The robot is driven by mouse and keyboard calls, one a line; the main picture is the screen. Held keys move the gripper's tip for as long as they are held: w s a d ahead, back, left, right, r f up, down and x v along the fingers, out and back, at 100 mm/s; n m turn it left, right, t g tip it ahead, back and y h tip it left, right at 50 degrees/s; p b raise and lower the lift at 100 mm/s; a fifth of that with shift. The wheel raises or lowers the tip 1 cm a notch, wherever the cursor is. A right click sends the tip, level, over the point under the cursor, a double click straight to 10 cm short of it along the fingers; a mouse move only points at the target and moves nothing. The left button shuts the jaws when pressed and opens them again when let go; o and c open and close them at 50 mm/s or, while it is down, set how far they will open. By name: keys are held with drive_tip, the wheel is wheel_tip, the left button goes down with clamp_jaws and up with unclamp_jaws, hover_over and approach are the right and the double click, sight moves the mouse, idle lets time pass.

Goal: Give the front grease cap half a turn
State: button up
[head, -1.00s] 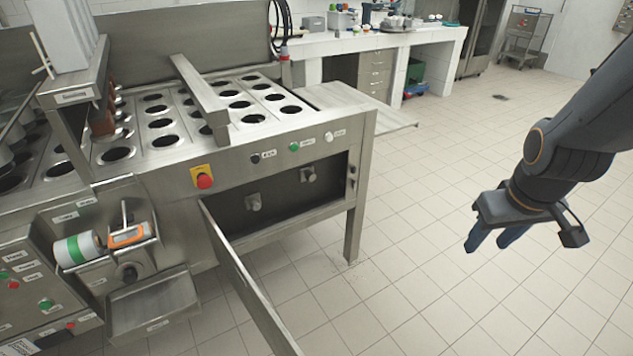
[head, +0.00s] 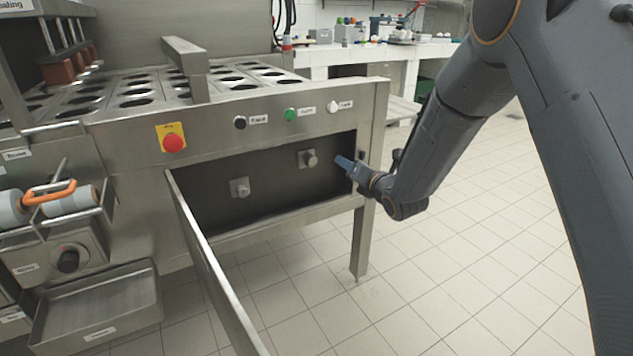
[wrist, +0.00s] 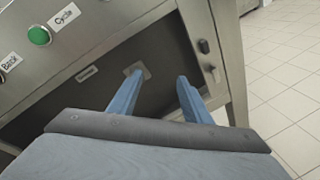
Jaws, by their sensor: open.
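Two grease caps sit on square plates on the dark back wall of the open compartment. One cap (head: 311,157) is at the right and the other (head: 240,187) is at the left; no legible label shows which is the front one. My gripper (head: 344,162) is at the right end of the compartment opening, just right of the right-hand cap and apart from it in the picture. In the wrist view my gripper (wrist: 160,80) has its two blue fingers spread with nothing between them. A cap plate (wrist: 139,69) shows by the left fingertip, its cap mostly hidden.
The compartment's door (head: 205,255) hangs open toward me. Above the opening are a red stop button (head: 173,143) and black, green and white buttons. A machine leg (head: 362,240) stands below my gripper. The tiled floor (head: 480,240) at the right is clear.

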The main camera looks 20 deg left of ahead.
sight(313, 163)
drive_tip(key=shift+w+a+f+n+y+b, duration=0.7)
drive_tip(key=shift+a+n, duration=0.3)
drive_tip(key=shift+a, duration=1.15)
drive_tip(key=shift+w+a+f+n+y+b, duration=0.55)
drive_tip(key=shift+w+a+n, duration=0.35)
drive_tip(key=shift+a, duration=1.3)
drive_tip(key=shift+w+a+f+n+y+b, duration=0.45)
drive_tip(key=shift+w+a+f+n+b, duration=0.5)
drive_tip(key=shift+a, duration=1.2)
drive_tip(key=shift+s+r, duration=0.3)
drive_tip(key=shift+r, duration=0.05)
drive_tip(key=c, duration=1)
drive_tip(key=shift+c, duration=0.2)
drive_tip(key=shift+m, duration=0.25)
